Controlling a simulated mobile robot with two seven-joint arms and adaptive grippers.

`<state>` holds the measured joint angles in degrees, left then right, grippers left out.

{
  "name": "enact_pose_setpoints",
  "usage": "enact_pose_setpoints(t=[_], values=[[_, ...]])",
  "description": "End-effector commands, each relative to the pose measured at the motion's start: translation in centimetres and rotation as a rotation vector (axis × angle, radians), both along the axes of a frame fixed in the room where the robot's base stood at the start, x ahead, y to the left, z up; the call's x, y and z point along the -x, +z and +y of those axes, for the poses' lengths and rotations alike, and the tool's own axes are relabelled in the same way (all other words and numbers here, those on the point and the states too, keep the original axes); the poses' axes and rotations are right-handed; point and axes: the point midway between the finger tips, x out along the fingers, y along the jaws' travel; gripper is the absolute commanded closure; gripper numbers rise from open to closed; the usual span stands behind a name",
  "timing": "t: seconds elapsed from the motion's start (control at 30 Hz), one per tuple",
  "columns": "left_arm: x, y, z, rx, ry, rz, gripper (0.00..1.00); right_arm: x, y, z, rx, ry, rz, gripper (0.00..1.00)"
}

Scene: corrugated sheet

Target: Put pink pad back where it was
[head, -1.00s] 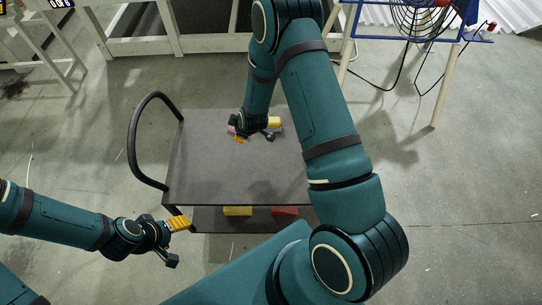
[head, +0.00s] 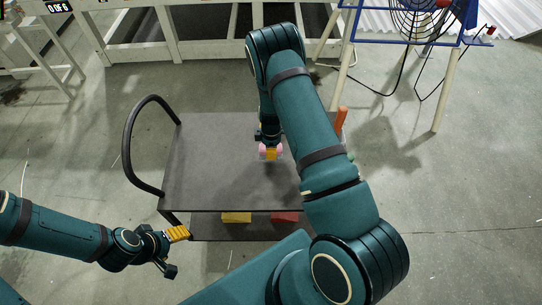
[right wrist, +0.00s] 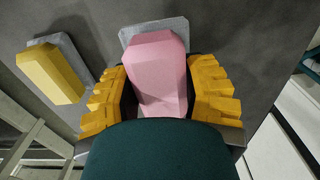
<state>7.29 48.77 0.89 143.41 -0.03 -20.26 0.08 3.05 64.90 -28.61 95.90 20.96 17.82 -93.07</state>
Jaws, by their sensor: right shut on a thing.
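The pink pad (right wrist: 160,65) is a pink block with a grey plate at its far end. My right gripper (right wrist: 160,95) is shut on it, with yellow ribbed fingers on either side. In the head view, pink (head: 262,152) shows beside the right gripper (head: 270,154), over the right half of the cart's dark top (head: 215,165). I cannot tell whether the pad touches the top. My left gripper (head: 174,252) is open and empty, off the cart's front left corner.
In the wrist view, a yellow block (right wrist: 52,72) on a grey plate sits left of the pink pad. The lower shelf holds a yellow block (head: 237,217) and a red block (head: 286,216). An orange upright piece (head: 341,118) stands at the right. The cart top's left part is clear.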

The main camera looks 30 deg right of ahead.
Motion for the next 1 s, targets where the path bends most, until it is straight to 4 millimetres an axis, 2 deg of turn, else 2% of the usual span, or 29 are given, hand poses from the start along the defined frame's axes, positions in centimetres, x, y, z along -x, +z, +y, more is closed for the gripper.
enact_pose_setpoints(t=[0.17,0.33,0.7,0.73,0.8,1.0], values=[[-0.1,-0.3,0.0,0.000,0.001,-0.002,0.34,0.0,-1.4,0.0,0.000,0.000,0.000,0.88],[-0.2,-0.9,0.0,-0.001,0.001,-0.005,0.34,0.1,-3.8,0.0,-0.001,0.000,0.001,0.88],[-0.2,-1.2,0.0,-0.001,0.001,-0.006,0.34,0.0,-4.2,0.0,0.000,0.000,-0.001,0.88],[-0.2,-1.2,0.0,-0.001,0.001,-0.006,0.34,0.0,-4.2,0.0,0.000,0.000,-0.001,0.49],[-0.2,-1.1,0.0,-0.001,0.001,-0.006,0.34,0.0,-4.2,0.0,0.000,0.000,-0.001,0.26],[-0.2,-1.1,0.0,-0.001,0.001,-0.006,0.34,0.0,-4.1,0.0,0.000,0.000,-0.001,0.26]])
